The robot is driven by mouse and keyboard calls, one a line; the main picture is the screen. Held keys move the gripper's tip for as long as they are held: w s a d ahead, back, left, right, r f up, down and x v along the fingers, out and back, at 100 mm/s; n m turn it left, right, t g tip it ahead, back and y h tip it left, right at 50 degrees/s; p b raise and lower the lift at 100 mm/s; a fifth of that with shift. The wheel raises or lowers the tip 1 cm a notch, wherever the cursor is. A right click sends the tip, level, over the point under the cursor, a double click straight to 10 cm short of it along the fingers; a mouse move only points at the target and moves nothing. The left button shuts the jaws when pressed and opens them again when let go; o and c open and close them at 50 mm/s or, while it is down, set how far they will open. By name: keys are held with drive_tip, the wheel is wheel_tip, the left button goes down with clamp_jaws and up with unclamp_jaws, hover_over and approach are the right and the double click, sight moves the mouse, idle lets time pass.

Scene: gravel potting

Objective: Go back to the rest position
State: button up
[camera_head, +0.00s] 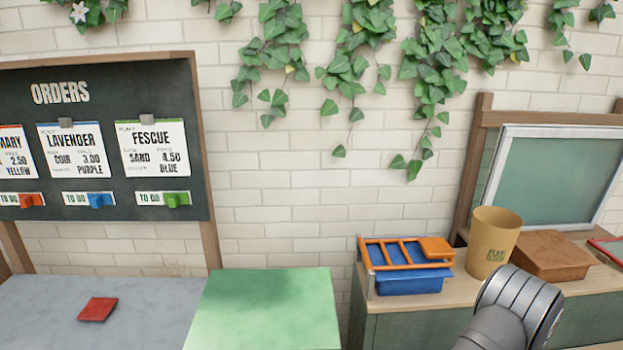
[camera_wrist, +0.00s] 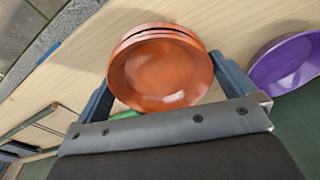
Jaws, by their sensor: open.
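My gripper (camera_wrist: 160,72) shows in the wrist view with its two blue-grey fingers spread wide apart. A stack of round terracotta saucers (camera_wrist: 160,75) appears between and beyond the fingers, over a light wooden surface. I cannot tell how far the fingertips are from the stack, and no grip on it shows. In the head view only a grey rounded part of my arm shows at the lower right, in front of the wooden side bench. The gripper itself is out of that view.
A purple dish (camera_wrist: 288,65) lies right of the saucers. In the head view, a blue bin with an orange rack (camera_head: 408,280), a tan pot (camera_head: 494,243) and a brown box (camera_head: 540,255) stand on the bench.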

drive_tip(key=shift+d, duration=0.1)
wheel_tip(320, 180, up, 12)
drive_tip(key=s, duration=0.2)
drive_tip(key=f, duration=0.4)
drive_tip(key=w+f, duration=0.1)
drive_tip(key=f, duration=0.3)
drive_tip(key=w+f, duration=0.1)
drive_tip(key=f, duration=0.3)
drive_tip(key=shift+f, duration=0.25)
drive_tip(key=shift+r, duration=0.25)
wheel_tip(320, 180, up, 3)
drive_tip(key=s+d+r, duration=0.1)
drive_tip(key=s+r, duration=0.7)
drive_tip(key=s, duration=0.4)
wheel_tip(320, 180, up, 35)
drive_tip(key=shift+w, duration=0.2)
